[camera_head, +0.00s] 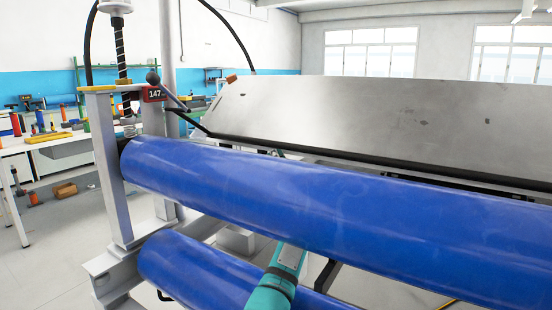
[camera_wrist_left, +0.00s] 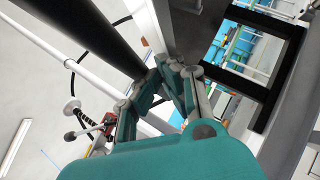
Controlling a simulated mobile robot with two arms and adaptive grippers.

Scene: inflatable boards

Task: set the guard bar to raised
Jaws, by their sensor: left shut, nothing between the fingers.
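The guard bar looks to be the long black bar (camera_head: 400,173) running along the front edge of the grey metal sheet, just behind the upper blue roller. In the left wrist view a thick dark bar (camera_wrist_left: 98,42) runs in from the upper left, close to the fingertips; contact cannot be told. My left gripper (camera_wrist_left: 170,68) is shut and empty. In the head view my left arm passes behind the upper blue roller, and only a teal bit of the gripper (camera_head: 279,154) shows above it. My right gripper is out of view.
The upper blue roller (camera_head: 330,210) and lower blue roller (camera_head: 190,272) cross in front. A grey post frame (camera_head: 108,165) with a "147" red display (camera_head: 153,93) stands at the left. A sloping metal sheet (camera_head: 370,115) lies behind. A workbench (camera_head: 50,138) stands farther left.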

